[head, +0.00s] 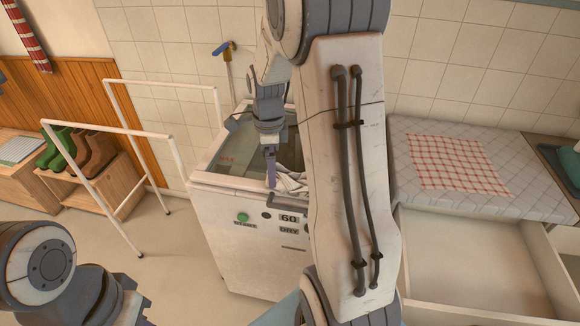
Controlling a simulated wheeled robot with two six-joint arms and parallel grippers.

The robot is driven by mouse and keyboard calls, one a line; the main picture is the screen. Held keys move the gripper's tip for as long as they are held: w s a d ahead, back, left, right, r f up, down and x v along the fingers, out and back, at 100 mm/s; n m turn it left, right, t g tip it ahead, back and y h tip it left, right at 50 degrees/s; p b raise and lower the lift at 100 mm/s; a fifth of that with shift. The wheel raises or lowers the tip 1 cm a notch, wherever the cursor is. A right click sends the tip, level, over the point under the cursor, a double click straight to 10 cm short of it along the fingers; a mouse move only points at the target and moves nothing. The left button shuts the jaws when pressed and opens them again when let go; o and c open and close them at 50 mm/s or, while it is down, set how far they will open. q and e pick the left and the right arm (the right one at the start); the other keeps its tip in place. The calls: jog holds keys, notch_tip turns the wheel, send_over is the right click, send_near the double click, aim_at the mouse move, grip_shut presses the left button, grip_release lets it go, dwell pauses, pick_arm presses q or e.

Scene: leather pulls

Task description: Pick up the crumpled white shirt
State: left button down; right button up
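A crumpled white cloth, which looks like the shirt (290,182), lies at the front of the open top of a white top-loading machine (240,228). My own arm hides part of it. My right gripper (271,178) points down at the machine's front rim, right beside the white cloth. Its fingers show edge-on, so I cannot tell whether they are open or touch the cloth. My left gripper (138,308) is low at the left, far from the machine, and partly cut off by the bottom edge.
A white drying frame (160,133) stands left of the machine. Green boots (60,146) and brown boots (96,151) stand on a wooden shelf. At right, a red-checked cloth (458,163) lies on a quilted counter (530,180) above an open, empty drawer (475,262).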

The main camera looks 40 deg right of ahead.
aim_at(295, 182)
jog(key=d+m, duration=0.1)
jog(key=d, duration=0.1)
jog(key=d+m, duration=0.2)
jog(key=d+m+p, duration=0.1)
jog(key=d, duration=0.1)
jog(key=shift+s+d+f+m, duration=0.25)
jog(key=shift+d+f+m, duration=0.1)
jog(key=shift+m, duration=0.05)
notch_tip(295, 182, down, 4)
jog(key=shift+d+r, duration=0.1)
jog(key=f+p, duration=0.2)
jog(key=f, duration=0.3)
jog(key=shift+d+f, duration=0.2)
jog(key=shift+f, duration=0.4)
jog(key=c, duration=1.3)
jog(key=shift+w+r, duration=0.1)
